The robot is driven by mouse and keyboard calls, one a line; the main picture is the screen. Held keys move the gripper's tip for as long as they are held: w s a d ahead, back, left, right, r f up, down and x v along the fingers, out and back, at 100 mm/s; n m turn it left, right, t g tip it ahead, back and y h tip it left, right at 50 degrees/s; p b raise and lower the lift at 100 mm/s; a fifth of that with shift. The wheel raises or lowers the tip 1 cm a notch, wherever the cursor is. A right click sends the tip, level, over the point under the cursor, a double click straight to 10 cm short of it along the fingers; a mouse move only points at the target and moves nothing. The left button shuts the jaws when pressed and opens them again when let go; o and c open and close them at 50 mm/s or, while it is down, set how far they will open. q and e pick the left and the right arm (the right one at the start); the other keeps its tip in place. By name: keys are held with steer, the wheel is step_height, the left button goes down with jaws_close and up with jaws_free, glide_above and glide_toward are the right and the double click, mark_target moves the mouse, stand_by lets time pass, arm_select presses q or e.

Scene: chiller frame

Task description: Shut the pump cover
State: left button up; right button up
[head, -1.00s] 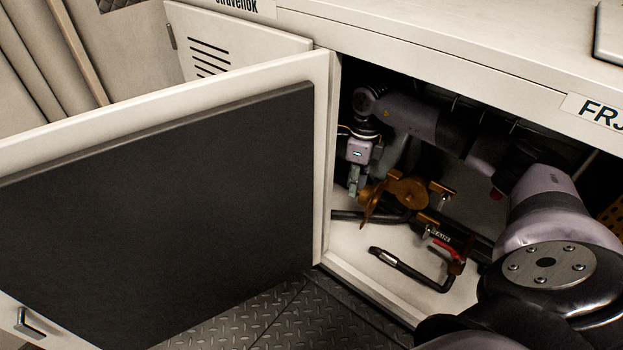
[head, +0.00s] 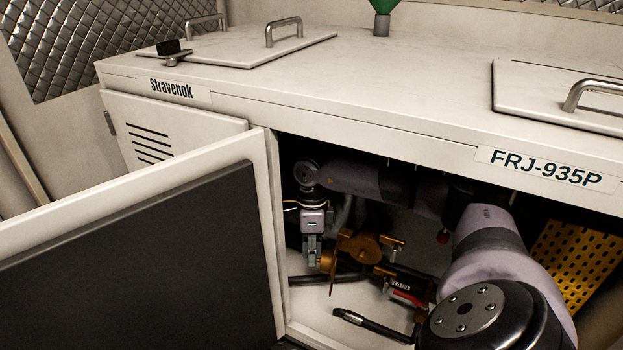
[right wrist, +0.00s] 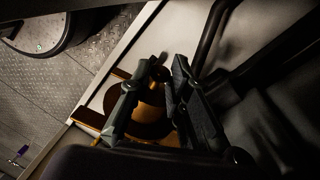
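The pump (head: 362,246) is an orange-brown metal body inside the open cabinet. A thin orange plate (head: 333,276), which looks like its cover, stands nearly edge-on at its left side, swung away from the body. My right gripper (head: 312,259) points down just left of this plate, close to it; contact cannot be told. In the right wrist view, the two dark fingers (right wrist: 165,64) are apart, with an orange rounded part (right wrist: 152,112) showing between and behind them. The fingers hide part of it. My left gripper is not in view.
The open cabinet door (head: 150,270) with a dark inner panel fills the lower left. The cabinet's top edge (head: 380,140) hangs over my right arm. A yellow perforated panel (head: 570,262) is at right.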

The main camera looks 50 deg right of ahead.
steer(key=o, duration=0.4)
steer(key=r, duration=0.4)
steer(key=w+d+r, duration=0.1)
steer(key=r, duration=0.7)
steer(key=shift+w+d, duration=0.15)
steer(key=shift+d, duration=0.05)
